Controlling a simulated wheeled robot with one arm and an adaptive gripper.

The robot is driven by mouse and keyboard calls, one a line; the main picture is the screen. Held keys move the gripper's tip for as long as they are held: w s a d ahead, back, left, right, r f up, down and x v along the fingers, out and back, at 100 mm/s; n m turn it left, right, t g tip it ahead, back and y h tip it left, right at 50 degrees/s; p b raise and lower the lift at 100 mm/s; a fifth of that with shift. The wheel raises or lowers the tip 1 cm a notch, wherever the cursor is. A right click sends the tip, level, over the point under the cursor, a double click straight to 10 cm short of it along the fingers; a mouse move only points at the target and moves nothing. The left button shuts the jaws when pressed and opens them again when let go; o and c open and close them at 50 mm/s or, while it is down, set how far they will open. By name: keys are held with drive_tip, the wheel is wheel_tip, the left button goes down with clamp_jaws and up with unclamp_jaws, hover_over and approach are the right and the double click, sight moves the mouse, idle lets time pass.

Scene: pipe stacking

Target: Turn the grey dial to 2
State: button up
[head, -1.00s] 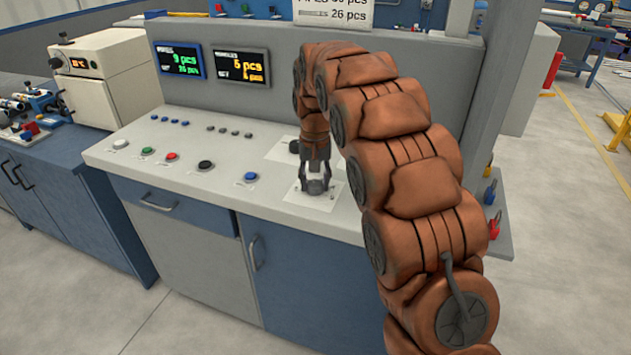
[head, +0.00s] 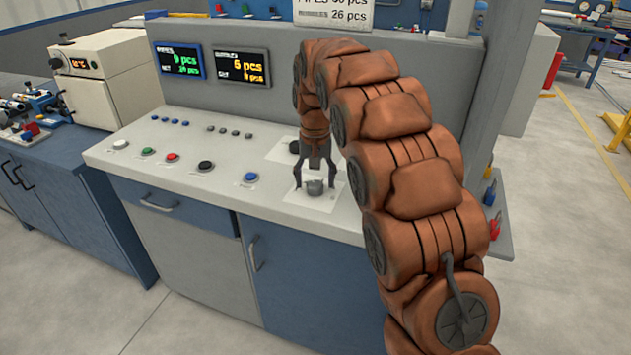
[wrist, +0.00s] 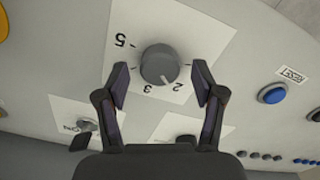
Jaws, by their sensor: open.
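The grey dial (head: 315,187) stands on a white plate on the console top. In the wrist view the dial (wrist: 159,64) sits on its plate (wrist: 205,45) with numbers 5, 3 and 2 visible. A small light mark on its lower rim points toward the side with the 2, but I cannot tell if it lines up exactly. My gripper (head: 317,183) is open above the dial. In the wrist view its fingers (wrist: 160,83) are spread on either side of the dial, apart from it.
A black knob (head: 294,147) on another white plate lies just behind the gripper. A blue button (head: 250,177) and a black button (head: 206,166) stand to the left on the console (head: 228,190). Two displays (head: 242,67) are on the panel behind.

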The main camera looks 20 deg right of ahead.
sight(315, 184)
wheel_tip(315, 184, up, 11)
idle(0.7)
drive_tip(key=shift+s+r, duration=0.1)
